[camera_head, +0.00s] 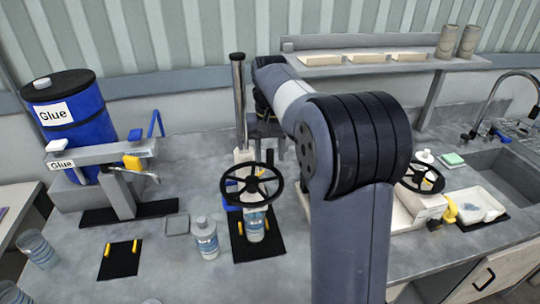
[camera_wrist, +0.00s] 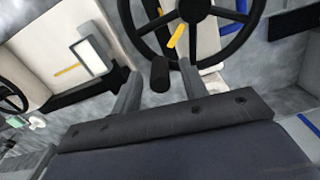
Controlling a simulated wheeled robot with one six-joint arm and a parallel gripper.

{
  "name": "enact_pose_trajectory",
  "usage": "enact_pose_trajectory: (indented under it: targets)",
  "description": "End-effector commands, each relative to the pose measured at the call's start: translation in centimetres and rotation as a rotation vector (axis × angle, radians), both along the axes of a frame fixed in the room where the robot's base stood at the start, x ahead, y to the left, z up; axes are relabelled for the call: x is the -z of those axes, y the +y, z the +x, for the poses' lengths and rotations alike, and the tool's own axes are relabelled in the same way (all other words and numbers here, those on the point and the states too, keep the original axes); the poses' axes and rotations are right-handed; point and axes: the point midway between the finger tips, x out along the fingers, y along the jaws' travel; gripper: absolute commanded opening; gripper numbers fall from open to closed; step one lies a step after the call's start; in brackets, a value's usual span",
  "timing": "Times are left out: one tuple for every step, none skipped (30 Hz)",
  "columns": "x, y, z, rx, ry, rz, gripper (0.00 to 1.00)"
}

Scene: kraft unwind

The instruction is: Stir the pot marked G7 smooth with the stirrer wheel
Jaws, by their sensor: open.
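The black spoked stirrer wheel (camera_head: 252,186) sits level above a stand on a black mat, with a white labelled pot (camera_head: 256,226) under it. The pot's label is too small to read, so I cannot tell if it says G7. In the wrist view the wheel's rim and spokes (camera_wrist: 190,12) fill the top middle, with a dark upright handle knob (camera_wrist: 160,74) at the rim. My gripper (camera_wrist: 158,78) is open, its two grey fingers on either side of the knob, with gaps showing. In the head view my gripper is at the wheel's far side, partly hidden.
A similar bottle (camera_head: 205,238) stands left of the mat. A blue glue drum (camera_head: 75,125) and glue dispenser (camera_head: 100,153) are at left. A second wheel (camera_head: 422,178) stands right, by a white tray (camera_head: 476,206) and sink. A metal post (camera_head: 239,105) rises behind the wheel.

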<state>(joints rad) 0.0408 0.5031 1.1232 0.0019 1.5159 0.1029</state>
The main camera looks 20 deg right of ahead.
Motion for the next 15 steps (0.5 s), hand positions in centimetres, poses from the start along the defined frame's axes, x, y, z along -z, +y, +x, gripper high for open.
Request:
enact_pose_trajectory:
  targets:
    - [0.5,0.0,-0.02,0.0,0.001,0.0,0.42]
    - [0.74,0.0,-0.01,0.0,0.001,0.0,0.42]
    - [1.01,0.01,-0.04,0.0,0.001,0.0,0.42]
    - [1.16,0.01,-0.04,0.0,0.001,0.0,0.42]
    - [1.28,0.01,-0.03,0.0,0.0,0.0,0.42]
    - [1.37,0.0,-0.01,-0.001,-0.001,0.0,0.42]
    - [1.42,0.01,-0.01,-0.001,-0.001,0.0,0.42]
    - [1.44,0.01,0.0,-0.001,-0.001,0.0,0.42]
    - [1.45,0.0,0.0,-0.001,-0.002,0.0,0.42]
    - [1.45,0.0,0.0,-0.001,-0.002,0.0,0.42]
    - [1.45,0.0,0.0,-0.001,-0.002,0.0,0.42]
    - [1.45,0.0,0.0,-0.001,-0.001,0.0,0.42]
    - [1.44,0.0,0.0,-0.001,-0.001,0.0,0.42]
    - [1.44,0.0,0.0,-0.001,-0.001,0.0,0.41]
    - [1.44,0.0,0.0,-0.001,-0.001,0.0,0.37]
